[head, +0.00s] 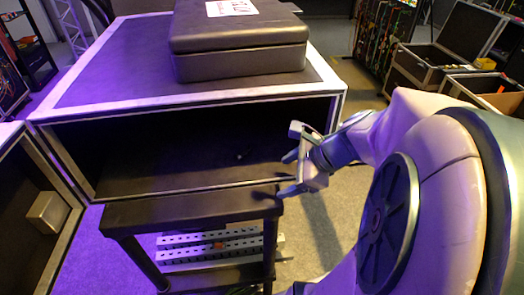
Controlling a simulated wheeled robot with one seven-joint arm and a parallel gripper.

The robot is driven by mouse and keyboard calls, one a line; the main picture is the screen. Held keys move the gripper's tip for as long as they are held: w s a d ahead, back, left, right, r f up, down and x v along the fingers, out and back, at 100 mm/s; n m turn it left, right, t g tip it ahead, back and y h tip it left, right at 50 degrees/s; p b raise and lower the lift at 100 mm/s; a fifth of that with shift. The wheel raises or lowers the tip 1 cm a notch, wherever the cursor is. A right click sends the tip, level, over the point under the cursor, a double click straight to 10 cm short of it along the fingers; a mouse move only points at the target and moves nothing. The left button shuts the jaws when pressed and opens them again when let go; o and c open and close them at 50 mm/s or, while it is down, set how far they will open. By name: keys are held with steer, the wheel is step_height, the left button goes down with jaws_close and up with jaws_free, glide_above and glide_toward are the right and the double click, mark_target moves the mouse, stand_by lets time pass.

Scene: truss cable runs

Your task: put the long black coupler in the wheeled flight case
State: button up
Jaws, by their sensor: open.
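My gripper (286,175) is open and empty, its fingers pointing left at the right end of the open front of a large black case with pale edges (190,97). Inside that dark opening, a small dark thing with a faint glint (240,156) lies left of my fingers, apart from them. I cannot tell whether it is the long black coupler; no other coupler is clear. An open flight case (428,62) with its lid up stands at the back right. Its wheels are not visible, so I cannot tell if it is the wheeled one.
A closed black box (240,60) with a white label lies on the large case. A black stand (190,208) is close below my gripper, with perforated metal bars (208,240) low down. Another open case (38,180) is at left. Grey floor (335,225) is clear at right.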

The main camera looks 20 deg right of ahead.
steer(key=s+a+r+n+g+h, duration=0.1)
steer(key=s+a+n+h, duration=0.1)
steer(key=n, duration=0.9)
steer(key=s+a+r+n+h, duration=0.2)
steer(key=a+n, duration=0.3)
steer(key=n, duration=0.7)
steer(key=shift+s+a+g+h, duration=0.15)
steer(key=shift+s+g+h, duration=0.25)
steer(key=shift+s+h, duration=0.15)
steer(key=shift+r, duration=0.1)
